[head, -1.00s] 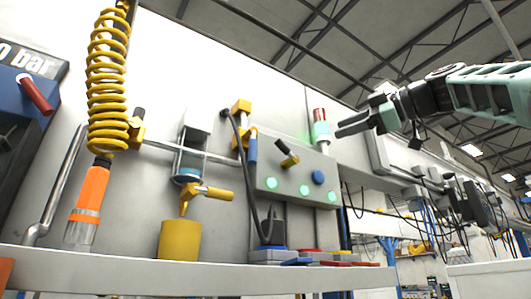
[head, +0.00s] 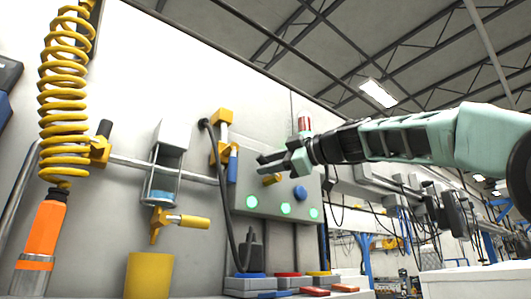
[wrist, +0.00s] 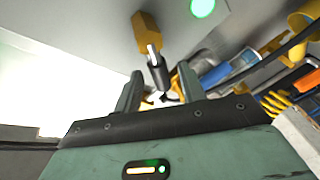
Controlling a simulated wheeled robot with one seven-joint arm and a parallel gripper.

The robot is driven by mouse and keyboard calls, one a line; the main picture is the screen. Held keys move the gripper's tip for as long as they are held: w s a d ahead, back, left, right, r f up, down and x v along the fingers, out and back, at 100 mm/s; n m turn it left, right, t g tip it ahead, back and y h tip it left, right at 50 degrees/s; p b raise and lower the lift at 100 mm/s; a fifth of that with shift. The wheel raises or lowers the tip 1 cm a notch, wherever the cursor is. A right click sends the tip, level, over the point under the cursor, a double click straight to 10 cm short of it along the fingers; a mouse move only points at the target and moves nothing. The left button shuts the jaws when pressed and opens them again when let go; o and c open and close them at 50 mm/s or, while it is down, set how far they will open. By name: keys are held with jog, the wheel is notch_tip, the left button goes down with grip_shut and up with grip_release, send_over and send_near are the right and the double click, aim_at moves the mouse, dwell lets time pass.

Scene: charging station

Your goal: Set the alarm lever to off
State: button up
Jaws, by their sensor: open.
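The alarm lever on the grey control box (head: 250,199) has a yellow base (head: 272,180). In the head view its handle is hidden behind my gripper (head: 261,165). In the wrist view the lever's yellow base (wrist: 147,32) and dark handle (wrist: 158,74) are clear, with a bright metal rod between them. The handle points down into the gap between my two fingers. My gripper is open and in front of the box; I cannot tell whether a finger touches the handle.
The box carries several green lights (head: 285,209) and a blue knob (head: 300,193). A red-topped beacon (head: 304,125) stands above it. A dark cable (head: 215,160), a yellow-handled valve (head: 180,220) and a coiled yellow hose (head: 66,100) are to the left.

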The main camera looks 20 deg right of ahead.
jog(key=shift+p+x, duration=0.35)
jog(key=shift+x, duration=0.6)
grip_shut()
